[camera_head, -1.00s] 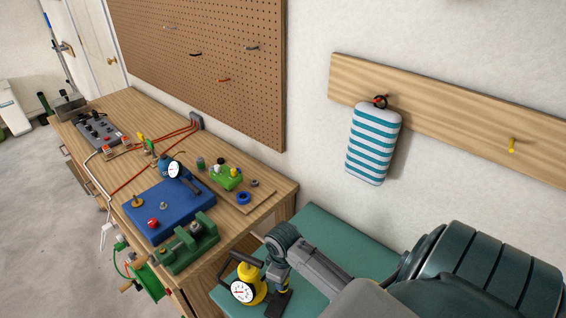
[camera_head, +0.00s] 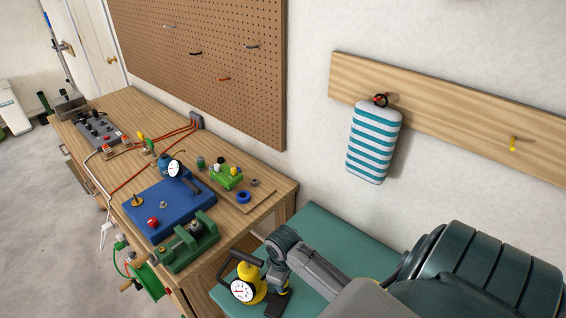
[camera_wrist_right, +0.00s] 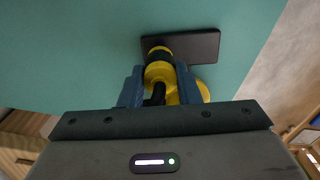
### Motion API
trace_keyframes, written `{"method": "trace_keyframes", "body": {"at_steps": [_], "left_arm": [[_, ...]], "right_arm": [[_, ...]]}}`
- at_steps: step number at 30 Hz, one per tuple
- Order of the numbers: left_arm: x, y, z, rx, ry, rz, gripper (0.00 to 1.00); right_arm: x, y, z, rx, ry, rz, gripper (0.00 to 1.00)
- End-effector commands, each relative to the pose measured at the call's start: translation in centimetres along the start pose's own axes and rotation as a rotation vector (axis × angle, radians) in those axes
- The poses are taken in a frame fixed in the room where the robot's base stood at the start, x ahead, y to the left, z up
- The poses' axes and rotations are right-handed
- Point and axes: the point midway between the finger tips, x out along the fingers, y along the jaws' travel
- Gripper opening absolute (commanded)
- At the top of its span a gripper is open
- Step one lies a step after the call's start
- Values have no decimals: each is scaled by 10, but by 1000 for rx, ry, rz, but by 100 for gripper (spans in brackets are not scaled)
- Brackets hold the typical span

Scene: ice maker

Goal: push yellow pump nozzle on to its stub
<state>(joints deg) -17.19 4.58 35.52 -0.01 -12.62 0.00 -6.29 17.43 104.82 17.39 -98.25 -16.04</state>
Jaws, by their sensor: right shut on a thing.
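A yellow pump (camera_head: 246,272) with a round white gauge and a black handle is at the near left part of the green tabletop in the head view. My right gripper (camera_wrist_right: 160,88) is shut on its yellow body, which also shows in the right wrist view (camera_wrist_right: 160,73) with a black collar at its far end. A dark flat plate (camera_wrist_right: 195,46) lies just beyond the collar; I cannot tell whether it belongs to the pump. The nozzle's exact seat and the stub cannot be made out. My left gripper is out of view.
A wooden bench (camera_head: 230,218) to the left holds a blue board (camera_head: 180,212), a green clamp-like fixture (camera_head: 190,245) and several small fittings. The green tabletop (camera_head: 325,236) is clear behind the pump. A striped bag (camera_head: 374,143) hangs on the wall.

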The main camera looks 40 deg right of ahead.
Motion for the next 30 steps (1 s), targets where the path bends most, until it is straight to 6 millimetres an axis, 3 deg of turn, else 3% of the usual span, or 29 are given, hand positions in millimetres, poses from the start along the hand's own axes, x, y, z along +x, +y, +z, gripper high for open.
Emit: {"method": "trace_keyframes", "body": {"at_steps": [19,20,23,30], "left_arm": [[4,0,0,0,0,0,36],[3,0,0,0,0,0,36],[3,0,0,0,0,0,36],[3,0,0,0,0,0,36]], "right_arm": [[17,0,0,0,-1,0,0],[16,0,0,0,0,1,36],[16,0,0,0,0,1,55],[16,0,0,0,0,1,55]]}}
